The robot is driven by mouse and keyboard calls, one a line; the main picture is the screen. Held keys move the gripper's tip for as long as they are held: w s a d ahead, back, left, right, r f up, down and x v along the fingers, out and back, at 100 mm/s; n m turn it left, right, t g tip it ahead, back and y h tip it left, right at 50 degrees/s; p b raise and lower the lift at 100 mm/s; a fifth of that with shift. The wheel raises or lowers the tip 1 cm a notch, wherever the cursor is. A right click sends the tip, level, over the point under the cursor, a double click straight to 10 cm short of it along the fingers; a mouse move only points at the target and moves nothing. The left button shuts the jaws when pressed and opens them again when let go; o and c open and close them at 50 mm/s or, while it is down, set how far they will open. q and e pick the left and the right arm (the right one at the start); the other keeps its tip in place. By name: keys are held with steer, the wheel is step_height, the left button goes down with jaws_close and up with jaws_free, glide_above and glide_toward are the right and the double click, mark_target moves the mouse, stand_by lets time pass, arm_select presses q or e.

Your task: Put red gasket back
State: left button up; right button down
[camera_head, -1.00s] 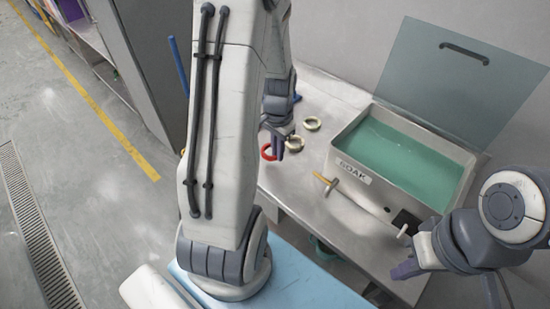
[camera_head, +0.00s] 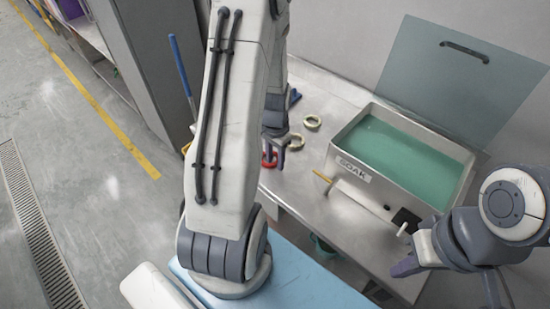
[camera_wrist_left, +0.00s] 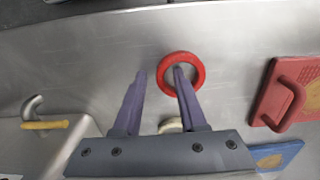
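The red gasket (camera_wrist_left: 164,84) is a ring lying on the steel bench in the left wrist view. In the head view the red gasket (camera_head: 266,161) is partly hidden by my left gripper. My left gripper (camera_wrist_left: 160,70) is open, with its two purple fingers apart. Its right fingertip overlaps the hole of the ring; I cannot tell whether it is inside or above. In the head view my left gripper (camera_head: 279,155) is low over the bench. My right gripper (camera_head: 408,262) is at the bench's front right, and its opening is unclear.
Two cream rings (camera_head: 313,122) lie near the red one. A lidded SOAK tank (camera_head: 350,168) of green liquid stands to the right. A red block with a handle (camera_wrist_left: 297,92) is at right in the wrist view.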

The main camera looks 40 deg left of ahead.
mark_target(275, 163)
arm_select(q)
steer(key=shift+r, duration=0.1)
step_height(275, 163, up, 12)
steer(key=s+d+r+m, duration=0.1)
steer(key=d+r, duration=0.1)
steer(key=d, duration=0.6)
steer(key=s+d+r+m, duration=0.1)
steer(key=d+r+m, duration=0.1)
steer(key=d, duration=0.5)
steer(key=s+d+r+m+h, duration=0.1)
steer(key=s+d+r+m, duration=0.1)
steer(key=s+d, duration=1.1)
steer(key=shift+s+d+m, duration=0.15)
steer(key=shift+s+m, duration=0.35)
steer(key=shift+m, duration=0.1)
